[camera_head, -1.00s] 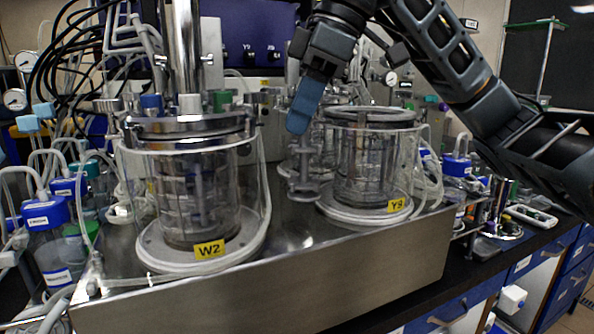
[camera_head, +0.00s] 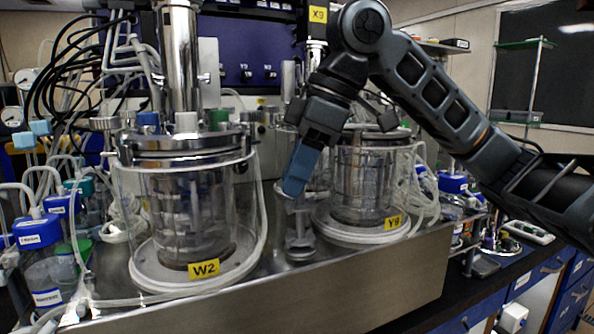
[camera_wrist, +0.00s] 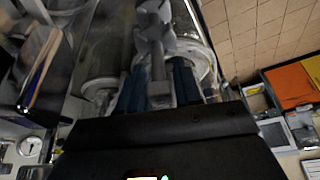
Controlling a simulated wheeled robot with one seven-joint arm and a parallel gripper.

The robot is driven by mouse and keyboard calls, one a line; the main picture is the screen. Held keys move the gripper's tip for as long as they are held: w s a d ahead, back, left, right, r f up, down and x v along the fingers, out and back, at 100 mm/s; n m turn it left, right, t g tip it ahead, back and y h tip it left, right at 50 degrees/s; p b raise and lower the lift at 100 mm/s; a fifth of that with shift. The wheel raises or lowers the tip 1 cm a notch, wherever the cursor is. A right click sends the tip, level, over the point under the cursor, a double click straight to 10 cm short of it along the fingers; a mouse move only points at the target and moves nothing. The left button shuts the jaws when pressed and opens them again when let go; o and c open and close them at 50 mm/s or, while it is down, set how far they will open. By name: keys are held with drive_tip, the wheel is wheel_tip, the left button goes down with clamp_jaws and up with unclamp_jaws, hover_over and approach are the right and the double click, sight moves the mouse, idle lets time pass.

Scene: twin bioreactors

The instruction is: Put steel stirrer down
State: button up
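The steel stirrer (camera_head: 301,236) is a grey shaft with bladed discs. It hangs roughly upright between the two glass vessels, with its lower end close to the steel deck (camera_head: 350,285). I cannot tell whether it touches the deck. My gripper (camera_head: 296,183) has blue fingers and is shut on the stirrer's upper part. In the wrist view, the stirrer (camera_wrist: 156,45) runs between the two blue fingers (camera_wrist: 157,90). The fingers hide part of its top in the head view.
Glass vessel W2 (camera_head: 190,215) stands left of the stirrer and glass vessel Y9 (camera_head: 365,185) stands right, close behind it. Tubing (camera_head: 262,215) runs down beside W2. Blue-capped bottles (camera_head: 38,235) crowd the left. The deck's front strip is bare.

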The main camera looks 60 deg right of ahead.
drive_tip(key=o, duration=0.3)
drive_tip(key=v, duration=1.2)
drive_tip(key=shift+s+r+p, duration=0.1)
drive_tip(key=shift+p, duration=0.3)
